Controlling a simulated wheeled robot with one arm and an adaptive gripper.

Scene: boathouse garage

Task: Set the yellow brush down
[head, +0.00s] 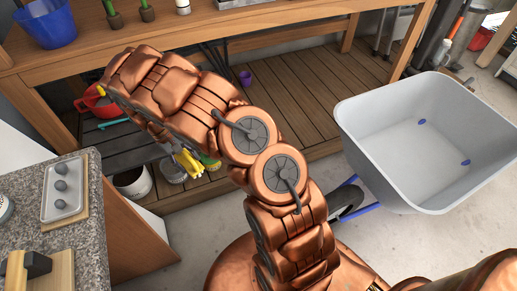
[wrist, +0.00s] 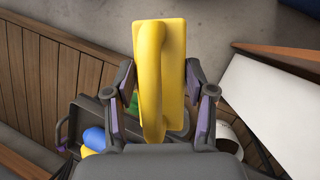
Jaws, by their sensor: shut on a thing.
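The yellow brush (wrist: 174,60) fills the middle of the wrist view, its long raised handle running up the picture. My gripper (wrist: 160,85) is shut on it, with a dark finger on each side. In the head view the yellow brush (head: 188,163) shows as a small yellow patch beneath my copper arm. There my gripper is mostly hidden by the arm. The brush appears held above the low wooden deck under the bench, but its exact height is unclear.
A dark carrier (wrist: 70,128) with green, blue and yellow things lies below the brush. A wooden bench (head: 290,22) spans the back. A grey wheelbarrow (head: 400,130) stands right. A granite counter (head: 88,225) holds a tray (head: 48,200). The wooden deck (head: 320,85) has bare room.

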